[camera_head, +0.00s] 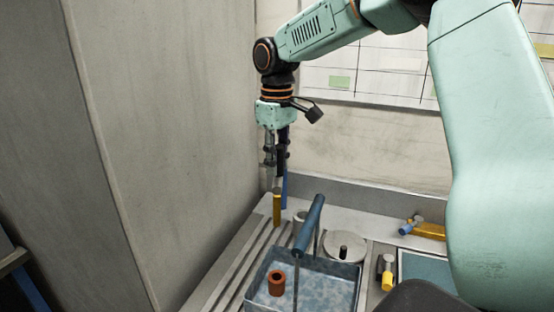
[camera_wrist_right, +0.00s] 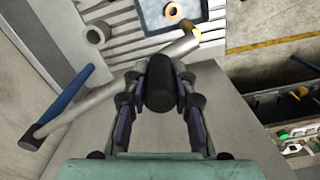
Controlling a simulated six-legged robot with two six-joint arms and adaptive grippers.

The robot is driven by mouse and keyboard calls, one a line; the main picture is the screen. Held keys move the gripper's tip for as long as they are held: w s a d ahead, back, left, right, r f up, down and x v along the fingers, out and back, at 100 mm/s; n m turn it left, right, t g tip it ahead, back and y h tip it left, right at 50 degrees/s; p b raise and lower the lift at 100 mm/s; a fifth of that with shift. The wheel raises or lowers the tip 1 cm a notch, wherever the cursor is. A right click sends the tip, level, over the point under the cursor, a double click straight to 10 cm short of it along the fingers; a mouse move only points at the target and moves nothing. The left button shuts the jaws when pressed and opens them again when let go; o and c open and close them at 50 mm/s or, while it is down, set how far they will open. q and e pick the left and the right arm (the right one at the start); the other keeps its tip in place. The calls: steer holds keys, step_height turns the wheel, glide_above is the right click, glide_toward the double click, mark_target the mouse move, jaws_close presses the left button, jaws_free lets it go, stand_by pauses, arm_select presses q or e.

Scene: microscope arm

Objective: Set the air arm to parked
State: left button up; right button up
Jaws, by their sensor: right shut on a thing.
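My right gripper (camera_head: 270,185) points down beside the grey wall, at the back of the bench. In the right wrist view its fingers (camera_wrist_right: 162,105) are closed on a dark rounded handle (camera_wrist_right: 160,85). A silver bar (camera_wrist_right: 95,100) with a yellowish end runs slantwise behind the handle, and a blue bar (camera_wrist_right: 65,100) lies to its left. In the head view a yellow-orange cylinder (camera_head: 277,208) stands just below the fingertips, with a blue upright part (camera_head: 285,190) behind it. I cannot tell which part is the air arm or its setting. My left gripper is not visible.
A blue-rimmed tray (camera_head: 255,280) holds a brown ring (camera_head: 276,282); a blue bar (camera_head: 310,225) rises over it. A round grey plate (camera_head: 345,247) lies behind. Blue and yellow fittings (camera_head: 428,230) are at the right. The grey wall (camera_head: 170,130) is close on the left.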

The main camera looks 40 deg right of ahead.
steer(key=shift+a+r, duration=0.1)
jaws_close()
steer(key=w+a+m, duration=0.3)
steer(key=w+a, duration=0.3)
steer(key=w, duration=0.3)
steer(key=shift+r+m, duration=0.2)
steer(key=shift+m, duration=0.1)
steer(key=shift+w+a, duration=0.1)
